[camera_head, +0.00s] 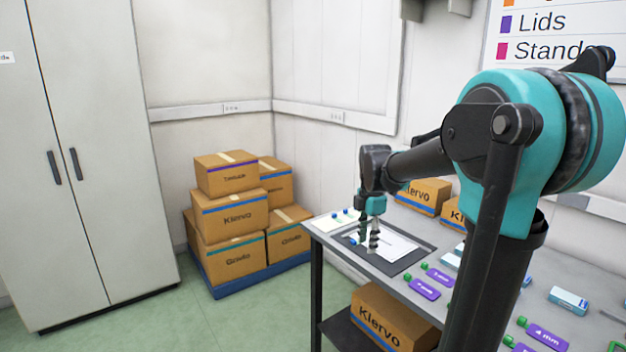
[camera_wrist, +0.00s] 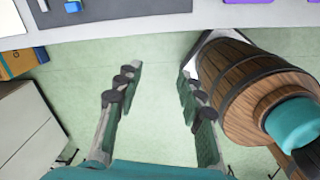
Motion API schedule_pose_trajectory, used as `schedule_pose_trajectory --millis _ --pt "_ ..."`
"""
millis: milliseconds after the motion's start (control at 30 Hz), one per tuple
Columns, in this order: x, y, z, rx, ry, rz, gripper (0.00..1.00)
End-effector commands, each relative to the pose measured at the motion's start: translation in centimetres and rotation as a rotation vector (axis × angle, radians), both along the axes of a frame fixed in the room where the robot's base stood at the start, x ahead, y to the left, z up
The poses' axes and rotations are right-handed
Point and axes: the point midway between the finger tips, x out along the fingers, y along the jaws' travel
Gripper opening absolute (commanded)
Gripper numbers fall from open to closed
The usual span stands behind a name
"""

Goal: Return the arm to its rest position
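My gripper (camera_head: 367,244) hangs from the bent arm and shows against the dark mat in the head view. In the wrist view my gripper (camera_wrist: 158,78) has its two fingers wide apart, with only green floor between them. It holds nothing. The table edge lies beyond the fingertips at the top of that view, so the gripper appears to be over the floor in front of the table.
The table (camera_head: 398,287) carries a dark mat (camera_head: 410,262), several purple labels (camera_head: 425,289) and boxes (camera_head: 425,193). A wooden barrel (camera_wrist: 240,75) is right of the fingers in the wrist view. Stacked cartons (camera_head: 235,215) and a cabinet (camera_head: 85,150) stand left; floor between is clear.

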Motion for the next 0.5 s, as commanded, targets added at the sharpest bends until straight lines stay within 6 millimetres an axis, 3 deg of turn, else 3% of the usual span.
schedule_pose_trajectory --millis 267,500 --pt "-3.5 -0.9 -2.9 0.032 -0.059 -0.360 0.39" --pt "-9.1 -2.0 -7.3 0.121 -0.138 -0.906 0.39"
